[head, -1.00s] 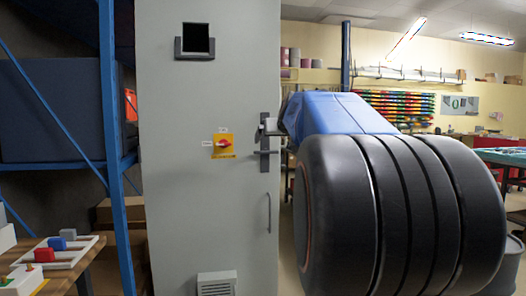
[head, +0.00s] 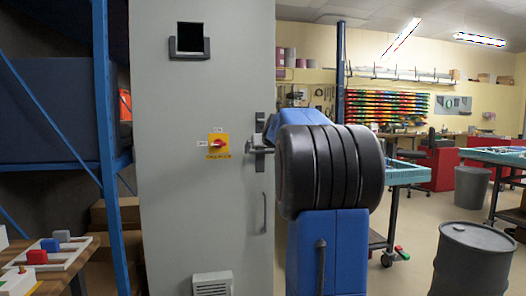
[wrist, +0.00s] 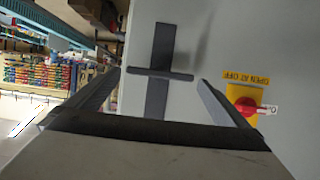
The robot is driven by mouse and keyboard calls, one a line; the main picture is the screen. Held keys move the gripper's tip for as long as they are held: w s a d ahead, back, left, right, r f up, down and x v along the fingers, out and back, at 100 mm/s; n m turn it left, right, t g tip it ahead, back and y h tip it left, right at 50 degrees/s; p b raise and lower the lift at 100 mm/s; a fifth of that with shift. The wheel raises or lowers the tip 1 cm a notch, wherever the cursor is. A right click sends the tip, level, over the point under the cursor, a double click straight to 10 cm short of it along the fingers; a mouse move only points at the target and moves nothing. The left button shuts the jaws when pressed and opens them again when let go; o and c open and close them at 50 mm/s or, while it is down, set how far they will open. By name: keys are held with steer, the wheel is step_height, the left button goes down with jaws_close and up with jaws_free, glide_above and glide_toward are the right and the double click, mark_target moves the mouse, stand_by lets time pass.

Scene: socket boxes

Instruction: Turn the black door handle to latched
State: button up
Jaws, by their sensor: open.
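The black door handle (wrist: 160,76) is a dark lever lying about level across an upright backplate on the grey cabinet door (head: 205,110). In the head view its backplate (head: 260,164) shows above and below my gripper (head: 261,150), which hides most of the lever. In the wrist view my gripper (wrist: 160,80) is open, with one finger near each end of the lever. The lever lies across the gap between the fingertips. I cannot tell whether they touch it.
A red rotary switch on a yellow plate (head: 218,146) is close left of the handle. A vertical pull bar (head: 265,213) is below it. A blue shelf frame (head: 103,130) stands left. A dark drum (head: 472,258) and workbenches stand right, with open floor between.

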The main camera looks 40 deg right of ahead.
steer(key=shift+w+d+f, duration=0.1)
steer(key=shift+w+d, duration=0.05)
steer(key=shift+w, duration=0.05)
steer(key=c, duration=0.9)
